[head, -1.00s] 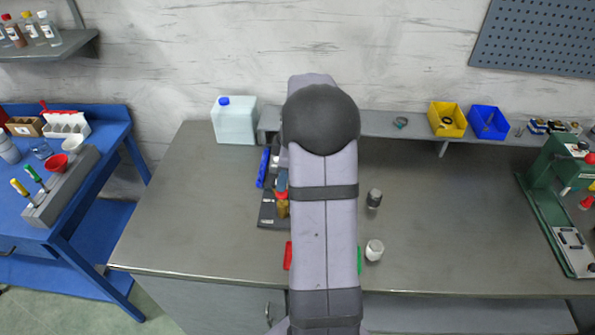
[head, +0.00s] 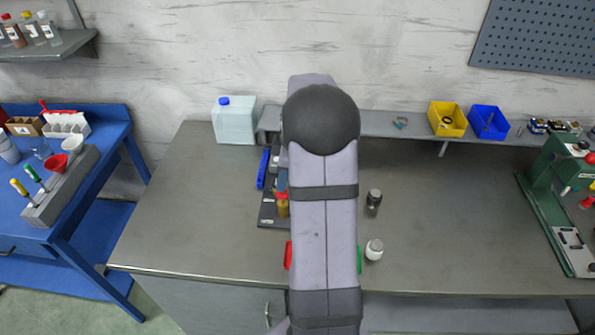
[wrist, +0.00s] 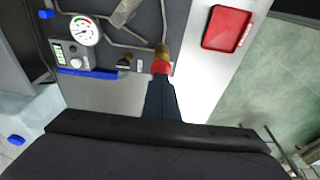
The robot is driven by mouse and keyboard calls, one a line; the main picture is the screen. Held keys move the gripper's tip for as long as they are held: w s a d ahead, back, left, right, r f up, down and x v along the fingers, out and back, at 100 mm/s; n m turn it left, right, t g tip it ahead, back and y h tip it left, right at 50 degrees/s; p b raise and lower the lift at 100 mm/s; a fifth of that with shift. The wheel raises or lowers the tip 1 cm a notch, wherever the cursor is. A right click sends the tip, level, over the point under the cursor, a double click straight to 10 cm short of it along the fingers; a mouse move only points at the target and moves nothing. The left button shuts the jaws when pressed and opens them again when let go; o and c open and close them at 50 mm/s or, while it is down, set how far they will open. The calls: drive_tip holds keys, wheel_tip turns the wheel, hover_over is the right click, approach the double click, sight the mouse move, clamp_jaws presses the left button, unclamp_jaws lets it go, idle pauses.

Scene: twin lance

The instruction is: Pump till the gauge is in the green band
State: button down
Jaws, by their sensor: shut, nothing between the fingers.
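The pump unit stands on a dark base plate (head: 268,213), mostly hidden behind my arm in the head view.
A red tray (wrist: 227,29) lies beside the plate. A blue bar (head: 263,168) lies along the plate's left side. A dark jar (head: 374,198) and a white-capped jar (head: 374,250) stand right of my arm. The bench's left part is clear.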

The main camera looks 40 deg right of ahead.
drive_tip(key=shift+s+f+b, duration=0.1)
drive_tip(key=shift+f+b, duration=1.2)
drive_tip(key=shift+f, duration=0.6)
drive_tip(key=shift+r, duration=0.2)
drive_tip(key=shift+r+p, duration=1.75)
drive_tip(key=shift+r, duration=0.5)
wheel_tip(320, 180, up, 6)
drive_tip(key=p, duration=0.4)
drive_tip(key=shift+f+b, duration=2.55)
drive_tip(key=shift+f, duration=1)
drive_tip(key=shift+f, duration=0.15)
